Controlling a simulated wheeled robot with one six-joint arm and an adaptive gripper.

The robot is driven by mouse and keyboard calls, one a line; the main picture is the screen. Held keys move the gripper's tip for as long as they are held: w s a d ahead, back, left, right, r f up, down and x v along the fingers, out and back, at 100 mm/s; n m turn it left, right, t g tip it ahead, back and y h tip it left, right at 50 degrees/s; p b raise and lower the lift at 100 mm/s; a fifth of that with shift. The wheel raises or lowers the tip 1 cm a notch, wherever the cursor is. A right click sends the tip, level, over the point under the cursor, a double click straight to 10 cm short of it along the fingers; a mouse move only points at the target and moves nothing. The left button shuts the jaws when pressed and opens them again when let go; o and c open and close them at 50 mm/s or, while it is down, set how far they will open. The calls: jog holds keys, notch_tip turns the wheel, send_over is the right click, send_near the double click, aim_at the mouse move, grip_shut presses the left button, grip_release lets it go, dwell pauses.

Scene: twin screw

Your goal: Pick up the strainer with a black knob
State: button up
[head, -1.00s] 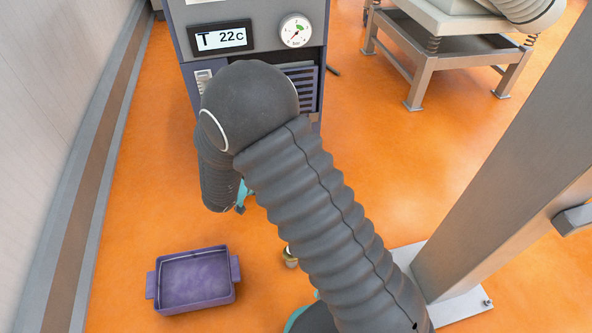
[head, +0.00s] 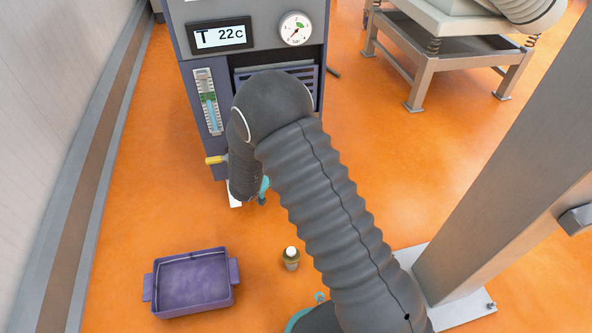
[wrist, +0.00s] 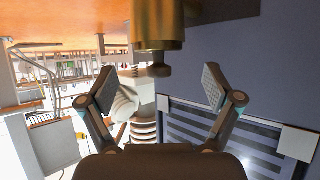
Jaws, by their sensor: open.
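In the wrist view my gripper (wrist: 157,82) is open, its two fingers wide apart with nothing held between them. A brass cylinder (wrist: 158,25) with a narrower dark end comes in from the top edge, beyond the fingertips and roughly centred between them. It may be the strainer, but its other end is cut off and I cannot tell the knob's colour surely. In the head view my arm hides most of the gripper; only small teal and dark parts show low in front of the machine. No strainer with a black knob shows clearly there.
The grey-purple machine (head: 205,150) has a display, gauge, sight glass and a yellow-tipped part (head: 215,160). A purple tray (head: 235,270) and a small brass-coloured piece with a white top (head: 291,258) are on the orange floor. A metal post (head: 510,160) stands right.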

jog(key=x, duration=0.3)
jog(key=shift+w+d+f+b, duration=0.15)
jog(key=shift+w+d+b, duration=0.05)
jog(key=shift+w+b, duration=0.1)
jog(key=shift+s, duration=0.1)
jog(key=c, duration=1.3)
